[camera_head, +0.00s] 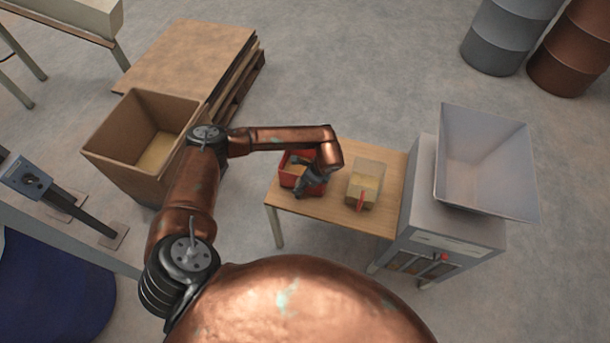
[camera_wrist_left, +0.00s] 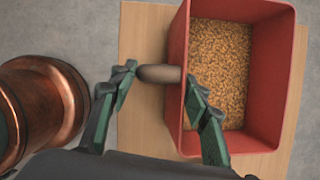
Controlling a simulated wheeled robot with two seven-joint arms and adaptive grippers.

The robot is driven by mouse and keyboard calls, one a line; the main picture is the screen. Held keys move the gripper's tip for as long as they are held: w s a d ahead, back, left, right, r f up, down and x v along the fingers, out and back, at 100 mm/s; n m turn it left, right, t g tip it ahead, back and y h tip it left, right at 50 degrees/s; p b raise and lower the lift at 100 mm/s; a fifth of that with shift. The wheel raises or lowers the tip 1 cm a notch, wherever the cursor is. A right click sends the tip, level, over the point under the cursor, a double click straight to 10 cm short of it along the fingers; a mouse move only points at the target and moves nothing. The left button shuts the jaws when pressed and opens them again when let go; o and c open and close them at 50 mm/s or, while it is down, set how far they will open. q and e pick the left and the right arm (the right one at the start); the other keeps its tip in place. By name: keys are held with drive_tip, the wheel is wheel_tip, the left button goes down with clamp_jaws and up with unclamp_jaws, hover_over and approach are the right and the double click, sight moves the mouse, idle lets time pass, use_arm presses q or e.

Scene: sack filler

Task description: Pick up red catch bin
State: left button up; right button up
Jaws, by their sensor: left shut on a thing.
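The red catch bin (camera_head: 289,173) sits on the left part of a small wooden table in the head view. In the left wrist view the red catch bin (camera_wrist_left: 273,75) is open at the top and holds yellow-brown grain. A grey-brown handle (camera_wrist_left: 160,73) stands out from its left wall. My left gripper (camera_head: 308,187) is at the bin, partly covering it. My right gripper is not in view.
A grey hopper machine (camera_head: 455,215) stands close on the right. A large brown box (camera_head: 112,130) and stacked boards (camera_head: 195,55) are to the left.

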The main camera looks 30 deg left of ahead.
use_arm(q)
clamp_jaws()
drive_tip(key=shift+r, duration=0.1)
